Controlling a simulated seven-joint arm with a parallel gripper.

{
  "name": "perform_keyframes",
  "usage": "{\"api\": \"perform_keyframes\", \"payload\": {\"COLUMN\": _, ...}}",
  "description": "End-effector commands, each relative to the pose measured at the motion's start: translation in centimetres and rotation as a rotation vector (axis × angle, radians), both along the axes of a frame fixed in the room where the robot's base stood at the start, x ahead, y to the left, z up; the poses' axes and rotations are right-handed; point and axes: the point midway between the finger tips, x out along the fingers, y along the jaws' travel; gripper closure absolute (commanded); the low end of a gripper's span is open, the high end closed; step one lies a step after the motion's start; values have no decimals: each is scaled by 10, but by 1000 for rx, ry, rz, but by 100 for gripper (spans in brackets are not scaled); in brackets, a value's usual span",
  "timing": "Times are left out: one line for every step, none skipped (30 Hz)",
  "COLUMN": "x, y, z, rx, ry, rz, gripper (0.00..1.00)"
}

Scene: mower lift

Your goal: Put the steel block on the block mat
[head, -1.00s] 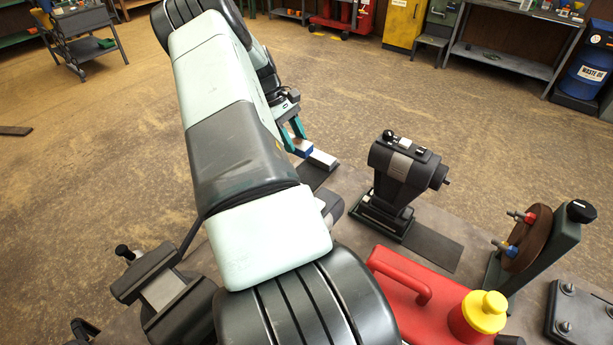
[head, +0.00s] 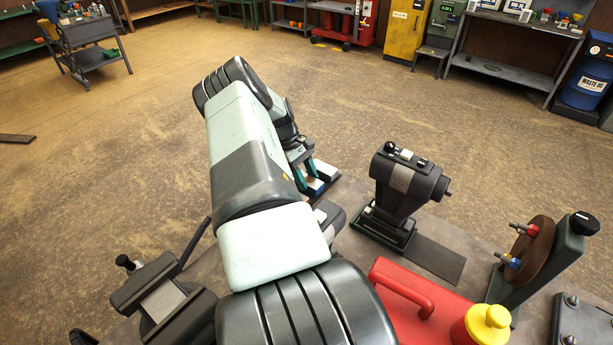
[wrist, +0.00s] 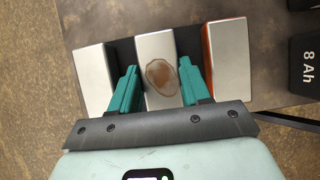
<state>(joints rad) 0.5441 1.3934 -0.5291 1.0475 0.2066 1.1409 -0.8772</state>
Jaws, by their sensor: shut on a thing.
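My gripper (head: 308,183) reaches down at the far end of the bench. In the wrist view its green fingers (wrist: 157,88) are shut on the steel block (wrist: 155,50), a silver-grey block with a brown oval patch on top. In the head view a blue side of the held block (head: 316,187) shows under the fingers. The held block is over the dark block mat (wrist: 188,42), between two other blocks. Whether its underside touches the mat is hidden.
A silver block (wrist: 91,75) stands left of the held one and an orange-sided block (wrist: 226,60) stands right. Narrow gaps separate them. A dark machine on a stand (head: 405,190), a red can (head: 425,310) and a battery marked 8 Ah (wrist: 305,62) are nearby.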

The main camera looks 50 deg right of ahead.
Motion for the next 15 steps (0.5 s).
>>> {"api": "perform_keyframes", "payload": {"x": 1, "y": -1, "z": 1, "rx": -3, "ry": -2, "rz": 1, "gripper": 100}}
{"api": "perform_keyframes", "payload": {"x": 1, "y": -1, "z": 2, "rx": -3, "ry": -2, "rz": 1, "gripper": 100}}
{"api": "perform_keyframes", "payload": {"x": 1, "y": -1, "z": 2, "rx": -3, "ry": -2, "rz": 1, "gripper": 100}}
{"api": "perform_keyframes", "payload": {"x": 1, "y": -1, "z": 2, "rx": -3, "ry": -2, "rz": 1, "gripper": 100}}
{"api": "perform_keyframes", "payload": {"x": 1, "y": -1, "z": 2, "rx": -3, "ry": -2, "rz": 1, "gripper": 100}}
{"api": "perform_keyframes", "payload": {"x": 1, "y": -1, "z": 1, "rx": -3, "ry": -1, "rz": 1, "gripper": 100}}
{"api": "perform_keyframes", "payload": {"x": 1, "y": -1, "z": 1, "rx": -2, "ry": -1, "rz": 0, "gripper": 100}}
{"api": "perform_keyframes", "payload": {"x": 1, "y": -1, "z": 0, "rx": -2, "ry": -1, "rz": 0, "gripper": 100}}
{"api": "perform_keyframes", "payload": {"x": 1, "y": -1, "z": -1, "rx": -3, "ry": -1, "rz": 1, "gripper": 100}}
{"api": "perform_keyframes", "payload": {"x": 0, "y": -1, "z": -2, "rx": -2, "ry": -1, "rz": 1, "gripper": 52}}
{"api": "perform_keyframes", "payload": {"x": 1, "y": -1, "z": -2, "rx": -2, "ry": -1, "rz": 1, "gripper": 47}}
{"api": "perform_keyframes", "payload": {"x": 1, "y": -1, "z": -2, "rx": -2, "ry": -1, "rz": 1, "gripper": 41}}
{"api": "perform_keyframes", "payload": {"x": 1, "y": -1, "z": -2, "rx": -2, "ry": -1, "rz": 1, "gripper": 37}}
{"api": "perform_keyframes", "payload": {"x": 0, "y": -1, "z": -2, "rx": -2, "ry": -1, "rz": 1, "gripper": 32}}
{"api": "perform_keyframes", "payload": {"x": 0, "y": -1, "z": -2, "rx": -2, "ry": -1, "rz": 1, "gripper": 28}}
